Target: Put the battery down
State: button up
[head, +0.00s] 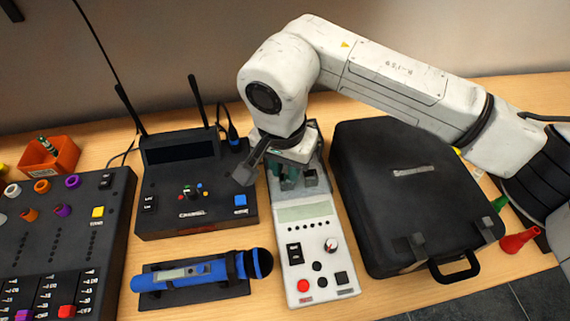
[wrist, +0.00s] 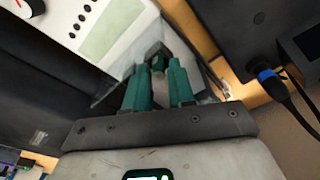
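My gripper (head: 290,178) is low over the far end of a pale handheld meter, with its teal fingers pointing down. In the wrist view my gripper (wrist: 159,72) has its fingers a little apart, on either side of a small dark and grey piece that looks like the battery (wrist: 157,52). The fingers hide most of it, and I cannot tell whether its lower end touches the meter. Another small dark green cylinder (head: 46,145), like a battery, stands tilted in an orange bin (head: 62,158) at the far left.
The meter (head: 305,240) lies between a black radio unit (head: 165,205) with two antennas and a black case (head: 390,160). A blue microphone (head: 190,275) lies in front of the radio, and a mixer (head: 115,225) is at left. A wood strip (head: 345,308) in front is clear.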

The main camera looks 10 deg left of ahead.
notch_tip(320, 180, up, 8)
jog(key=b, duration=0.1)
jog(key=shift+s+f, duration=0.25)
jog(key=shift+s, duration=0.15)
jog(key=shift+s+a, duration=0.1)
dwell(0.4)
